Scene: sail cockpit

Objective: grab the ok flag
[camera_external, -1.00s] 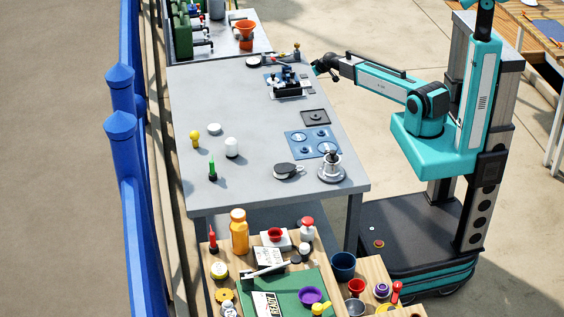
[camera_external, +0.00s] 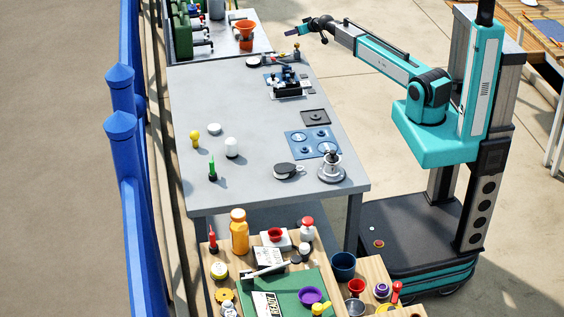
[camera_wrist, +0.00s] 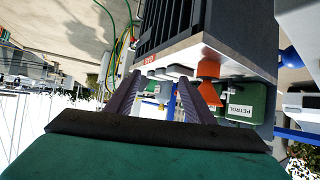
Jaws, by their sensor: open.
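I cannot make out an ok flag in either view. My gripper (camera_external: 291,32) is raised in the air near the far right end of the grey table, pointing left. In the wrist view its two fingers (camera_wrist: 160,92) are spread apart with nothing held between them. The far bench with an orange funnel (camera_wrist: 208,68) and a green petrol can (camera_wrist: 245,103) shows beyond the fingertips, strongly tilted.
The grey table (camera_external: 250,115) carries a black device on a blue base (camera_external: 288,84), a blue plate (camera_external: 313,142) and small bulbs. The orange funnel (camera_external: 245,28) stands on the far bench. A blue fence (camera_external: 122,130) runs along the left.

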